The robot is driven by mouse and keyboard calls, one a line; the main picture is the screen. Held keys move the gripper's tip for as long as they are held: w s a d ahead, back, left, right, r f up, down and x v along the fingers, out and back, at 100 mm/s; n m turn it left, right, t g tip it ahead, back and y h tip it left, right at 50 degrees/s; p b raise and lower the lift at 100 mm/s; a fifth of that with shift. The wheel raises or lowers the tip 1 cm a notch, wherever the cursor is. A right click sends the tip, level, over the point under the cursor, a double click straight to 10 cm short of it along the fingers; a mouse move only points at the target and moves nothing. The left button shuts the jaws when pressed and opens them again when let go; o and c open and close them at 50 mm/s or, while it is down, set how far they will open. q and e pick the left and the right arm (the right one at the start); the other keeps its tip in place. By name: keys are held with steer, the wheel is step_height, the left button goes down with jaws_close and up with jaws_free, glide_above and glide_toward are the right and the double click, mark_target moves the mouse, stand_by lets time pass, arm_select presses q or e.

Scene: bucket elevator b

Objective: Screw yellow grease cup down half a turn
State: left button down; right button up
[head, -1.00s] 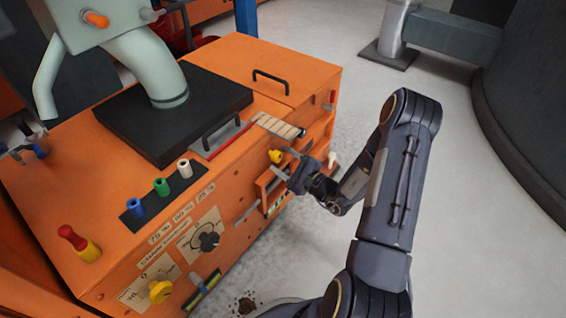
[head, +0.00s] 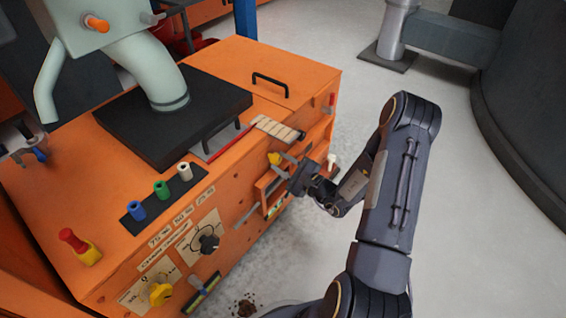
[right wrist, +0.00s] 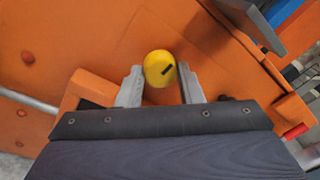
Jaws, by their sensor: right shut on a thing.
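The yellow grease cup (head: 274,158) sticks out from the side face of the orange machine, near its upper edge. In the head view the fingers partly cover the cup.
The orange machine (head: 115,265) carries blue, green and white plugs (head: 161,189), a black dial (head: 208,243) and a yellow knob (head: 160,292). A bracket (head: 268,187) sits just below the gripper. A white knob (head: 331,160) is close by. Open floor (head: 480,220) lies to the right.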

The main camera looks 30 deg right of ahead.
steer(key=m+p, duration=0.1)
steer(key=m, duration=0.1)
steer(key=m+p, duration=0.1)
steer(key=shift+r+m+p, duration=0.2)
steer(key=shift+m+p, duration=0.15)
steer(key=shift+m, duration=0.05)
steer(key=m+g+p, duration=0.1)
steer(key=m+p, duration=0.2)
steer(key=m, duration=0.1)
steer(key=m+p, duration=0.2)
steer(key=m, duration=0.2)
steer(key=shift+d+m+y, duration=0.1)
steer(key=shift+m+y, duration=0.2)
steer(key=shift+y, duration=0.1)
steer(key=m+p, duration=0.2)
steer(key=m, duration=0.2)
steer(key=shift+g+y, duration=0.3)
steer(key=m+p, duration=0.1)
steer(key=m, duration=0.2)
steer(key=m+y, duration=0.1)
steer(key=m, duration=0.3)
steer(key=shift+d+m+p, duration=0.1)
steer(key=shift+m+p, duration=0.2)
steer(key=shift+p, duration=0.1)
steer(key=m, duration=0.4)
steer(key=shift+w+f, duration=0.1)
steer(key=shift+f, duration=0.05)
steer(key=m, duration=0.4)
steer(key=shift+m+y, duration=0.4)
